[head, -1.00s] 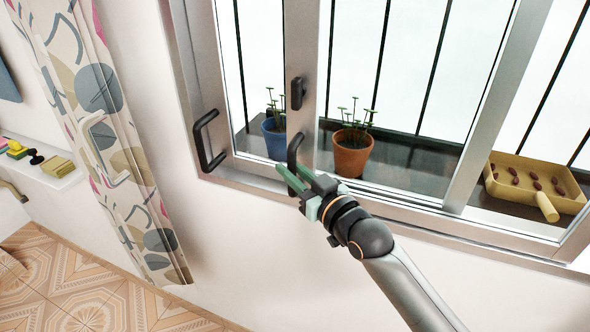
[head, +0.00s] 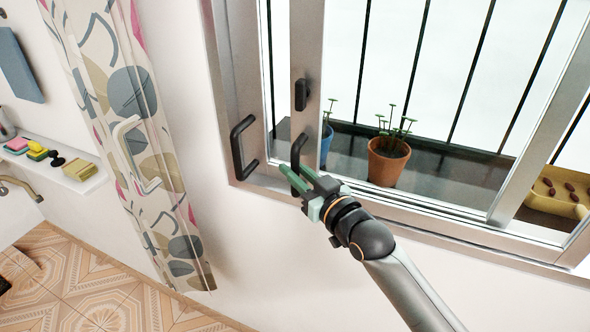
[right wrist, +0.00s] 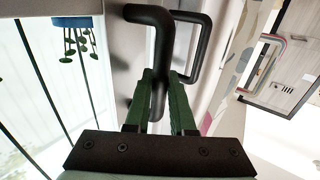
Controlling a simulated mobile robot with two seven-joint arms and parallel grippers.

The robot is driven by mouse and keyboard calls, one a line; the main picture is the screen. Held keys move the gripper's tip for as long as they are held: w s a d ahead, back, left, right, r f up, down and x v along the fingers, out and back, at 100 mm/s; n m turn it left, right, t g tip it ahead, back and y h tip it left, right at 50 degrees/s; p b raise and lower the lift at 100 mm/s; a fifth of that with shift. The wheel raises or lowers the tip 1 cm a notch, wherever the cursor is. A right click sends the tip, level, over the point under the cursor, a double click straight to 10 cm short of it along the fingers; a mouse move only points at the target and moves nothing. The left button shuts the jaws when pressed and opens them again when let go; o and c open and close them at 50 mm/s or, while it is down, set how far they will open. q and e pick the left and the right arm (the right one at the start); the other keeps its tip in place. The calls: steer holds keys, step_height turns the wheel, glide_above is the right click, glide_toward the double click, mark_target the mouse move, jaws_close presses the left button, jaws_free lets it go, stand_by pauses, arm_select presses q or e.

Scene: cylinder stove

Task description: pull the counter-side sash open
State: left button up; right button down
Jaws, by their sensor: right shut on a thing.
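A silver-framed sliding window fills the right of the head view. The upright edge of one sash (head: 310,60) carries a black latch (head: 307,95) and a black bar handle (head: 295,152). My right gripper (head: 298,178) is shut on that handle. In the right wrist view the green fingers (right wrist: 160,85) sit on either side of the handle (right wrist: 162,45), whose lower end is partly hidden between them. A second black handle (head: 238,148) is on the upright to the left, apart from my gripper. My left gripper is not in view.
An orange pot (head: 387,163) and a blue pot (head: 326,148) with seedlings stand behind the window, before dark bars. A yellow tray (head: 556,195) is at the right. A patterned curtain (head: 130,150) hangs left; a shelf (head: 85,183) holds small items.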

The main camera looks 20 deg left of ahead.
steer(key=c, duration=1.1)
jaws_free()
steer(key=shift+o, duration=0.2)
steer(key=v, duration=1.2)
steer(key=shift+s+d+b, duration=0.15)
steer(key=shift+d+b, duration=0.05)
steer(key=shift+b, duration=0.25)
steer(key=s+d+f+m+h, duration=0.25)
steer(key=d+f, duration=0.35)
steer(key=f, duration=0.3)
steer(key=s+d+f+m+t+h, duration=0.1)
steer(key=s+d+f+m+h, duration=0.2)
steer(key=d+f, duration=0.4)
steer(key=s+d+f+m+h, duration=0.2)
steer(key=d+f+h, duration=0.2)
steer(key=f, duration=0.6)
steer(key=s+d+f+m+g+h, duration=0.1)
steer(key=s+d+f+g+h, duration=0.1)
steer(key=s+d+f, duration=0.7)
steer(key=shift+s+f+h+p, duration=0.25)
steer(key=shift+s+h+p, duration=0.15)
steer(key=shift+s, duration=0.5)
